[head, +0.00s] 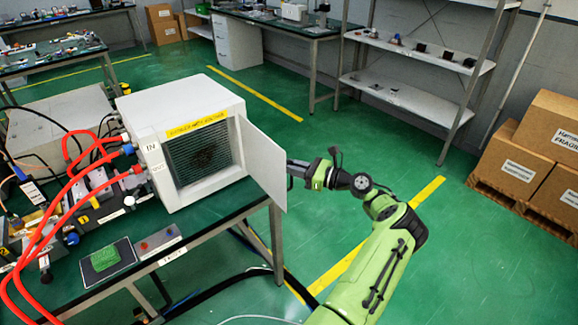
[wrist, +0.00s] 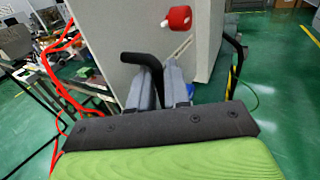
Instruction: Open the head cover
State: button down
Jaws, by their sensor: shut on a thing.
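The head cover (head: 262,165) is a flat white panel on the right side of a white box (head: 182,105) with a yellow label. It stands swung out from the box, and the box's dark grille front (head: 203,152) shows. In the wrist view the panel's outer face (wrist: 105,50) fills the upper middle. A black curved handle (wrist: 143,60) shows there between the fingers. My gripper (wrist: 161,80) is shut on this handle. In the head view my gripper (head: 292,170) reaches the panel from the right, its fingertips partly hidden behind the panel's edge.
A red knob (wrist: 177,18) shows above the fingers in the wrist view. Red hoses (head: 70,185) run left of the box. A green block (head: 104,258) lies on the table's front. Cardboard boxes (head: 530,150) and a shelf (head: 420,100) stand right; green floor between is free.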

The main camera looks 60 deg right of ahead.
jog(key=shift+w+r, duration=0.2)
jog(key=shift+r, duration=0.05)
jog(key=c, duration=1.4)
grip_release()
jog(key=shift+o, duration=0.7)
jog(key=shift+w+f, duration=0.15)
jog(key=shift+w, duration=0.05)
jog(key=shift+s, duration=0.15)
jog(key=s+d, duration=0.2)
jog(key=s, duration=1.3)
jog(key=shift+s+d, duration=0.2)
jog(key=shift+d, duration=0.2)
